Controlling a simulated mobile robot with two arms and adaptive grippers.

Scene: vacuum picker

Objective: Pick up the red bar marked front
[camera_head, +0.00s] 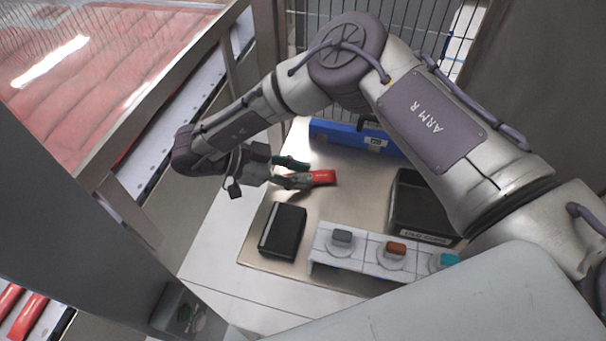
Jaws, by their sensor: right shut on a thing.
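A short red bar (322,177) with small pale marking shows near the middle of the picture, above the tan table (350,195). The marking is too small to read. My right gripper (298,173), with dark green fingers, is shut on the left end of the red bar. I cannot tell whether the bar touches the table. My left gripper is not in view. Other red bars (28,316) lie at the lower left, partly cut off by the picture edge.
A black box (283,230) lies on the table's left part. A white stand (365,262) with grey, orange and teal pieces is at the front. A dark bin (425,237) is at right and a blue case (336,133) at the back. A wire fence stands behind.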

